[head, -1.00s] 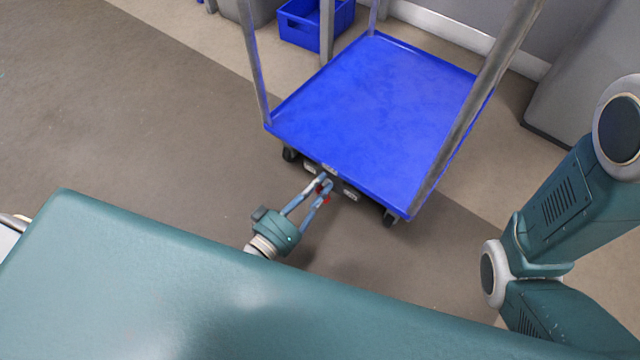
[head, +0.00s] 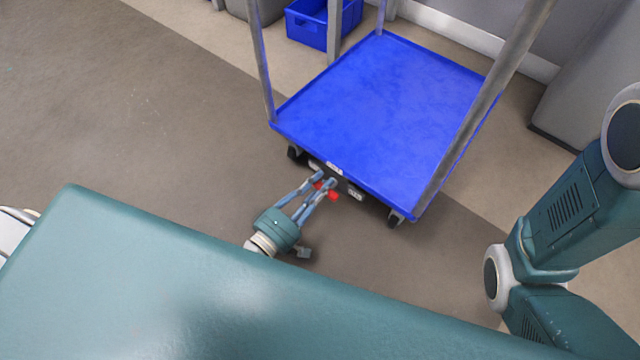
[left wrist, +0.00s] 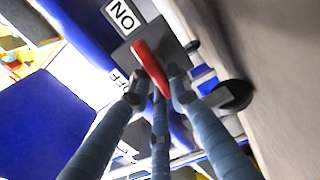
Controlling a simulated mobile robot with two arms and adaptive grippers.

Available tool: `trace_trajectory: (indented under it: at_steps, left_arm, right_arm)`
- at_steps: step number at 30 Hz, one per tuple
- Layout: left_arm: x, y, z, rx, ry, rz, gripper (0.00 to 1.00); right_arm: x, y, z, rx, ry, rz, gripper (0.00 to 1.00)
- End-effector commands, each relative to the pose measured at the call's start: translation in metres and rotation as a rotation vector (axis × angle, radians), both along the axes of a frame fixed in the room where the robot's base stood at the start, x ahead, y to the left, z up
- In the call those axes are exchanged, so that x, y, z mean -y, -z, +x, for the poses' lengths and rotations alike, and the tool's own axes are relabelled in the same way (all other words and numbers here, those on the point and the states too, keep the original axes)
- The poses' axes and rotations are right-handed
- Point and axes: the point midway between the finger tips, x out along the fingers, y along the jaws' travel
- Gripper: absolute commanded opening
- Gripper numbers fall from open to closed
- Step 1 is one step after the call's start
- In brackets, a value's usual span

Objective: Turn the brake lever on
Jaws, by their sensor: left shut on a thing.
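The red brake lever (head: 332,195) sits low at the front edge of the blue cart (head: 390,110). In the left wrist view the lever (left wrist: 150,65) is tilted, with one end near the ON label (left wrist: 123,17). The OFF label (left wrist: 120,82) is beside it and partly hidden by a finger. My left gripper (head: 326,180) is at the cart's front edge and shut on the lever. Its fingers (left wrist: 157,88) are on both sides of the lever's near end. My right gripper is not in view; only my right arm shows.
The cart has upright metal posts (head: 485,100) and dark casters (head: 395,219). A blue bin (head: 308,28) stands behind it. A grey cabinet (head: 595,80) is at the right. The floor (head: 130,110) left of the cart is clear.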

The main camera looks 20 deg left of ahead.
Motion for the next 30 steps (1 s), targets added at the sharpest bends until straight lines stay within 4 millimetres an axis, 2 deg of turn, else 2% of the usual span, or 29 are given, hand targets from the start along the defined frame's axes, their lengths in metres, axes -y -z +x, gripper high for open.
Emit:
trace_trajectory:
  at_steps: [9, 22, 23, 25, 30]
  left_arm:
    - [-0.0016, 0.0024, 0.0008, -0.029, -0.002, -0.074, 0.00]
    - [-0.0018, 0.0024, 0.0009, -0.032, -0.002, -0.081, 0.00]
    - [-0.0018, 0.0024, 0.0009, -0.031, -0.002, -0.081, 0.22]
    - [-0.0017, 0.0024, 0.0008, -0.031, -0.002, -0.080, 0.35]
    - [-0.0011, 0.0020, 0.0005, -0.030, -0.001, -0.080, 0.38]
  right_arm:
    - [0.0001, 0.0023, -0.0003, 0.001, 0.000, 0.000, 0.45]
    - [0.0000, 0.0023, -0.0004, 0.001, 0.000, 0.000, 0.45]
    - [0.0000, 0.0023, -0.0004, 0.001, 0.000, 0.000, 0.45]
    - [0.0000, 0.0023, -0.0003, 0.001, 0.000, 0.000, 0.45]
    - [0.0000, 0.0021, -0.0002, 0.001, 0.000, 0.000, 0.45]
